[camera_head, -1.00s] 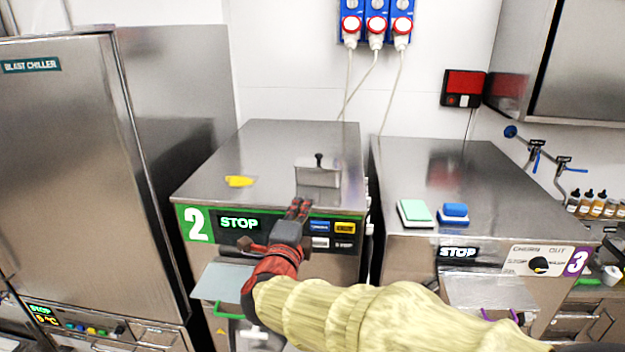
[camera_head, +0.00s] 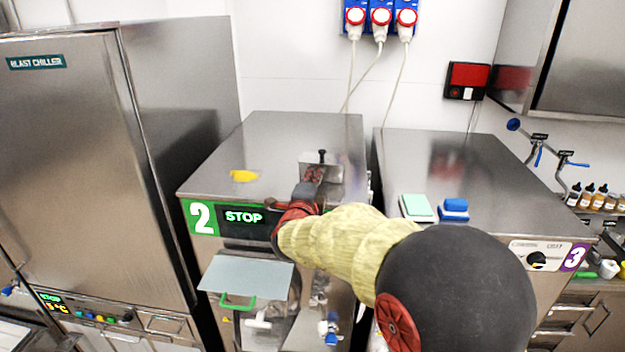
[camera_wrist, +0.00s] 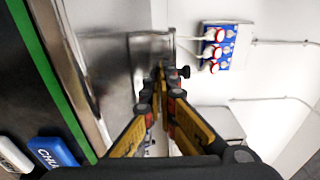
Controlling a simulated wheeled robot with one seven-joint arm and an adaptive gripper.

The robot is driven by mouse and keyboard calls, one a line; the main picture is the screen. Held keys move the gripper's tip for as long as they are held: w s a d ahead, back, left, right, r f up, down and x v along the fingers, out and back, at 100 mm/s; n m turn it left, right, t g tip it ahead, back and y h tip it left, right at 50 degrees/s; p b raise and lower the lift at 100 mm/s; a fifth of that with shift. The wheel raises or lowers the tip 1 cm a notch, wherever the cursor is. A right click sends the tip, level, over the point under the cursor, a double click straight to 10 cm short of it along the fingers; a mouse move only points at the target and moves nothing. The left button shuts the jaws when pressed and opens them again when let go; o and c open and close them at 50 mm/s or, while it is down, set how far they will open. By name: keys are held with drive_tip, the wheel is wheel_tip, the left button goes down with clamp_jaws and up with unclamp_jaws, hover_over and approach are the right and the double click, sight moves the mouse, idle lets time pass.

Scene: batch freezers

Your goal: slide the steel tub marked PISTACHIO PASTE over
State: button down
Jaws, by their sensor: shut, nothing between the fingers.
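The steel tub (camera_head: 336,172) is a small box with a black knob on top. It stands on the front right part of the top of machine 2. I cannot read any marking on it. My gripper (camera_head: 316,173) is shut and empty, right in front of the tub's near side, and hides part of it. In the wrist view the tub (camera_wrist: 150,45) shows just beyond the closed fingertips (camera_wrist: 158,72). I cannot tell whether the fingertips touch it.
A yellow item (camera_head: 243,176) lies left of the tub on machine 2 (camera_head: 270,145). The blast chiller (camera_head: 80,170) stands left. Machine 2's top is clear behind the tub.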

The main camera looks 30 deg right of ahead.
drive_tip(key=shift+w+d, duration=0.1)
drive_tip(key=shift+w, duration=0.05)
drive_tip(key=shift+b+x, duration=1.2)
drive_tip(key=shift+b, duration=0.05)
drive_tip(key=shift+w+d+f, duration=0.1)
drive_tip(key=shift+w+d, duration=0.05)
drive_tip(key=shift+w, duration=0.05)
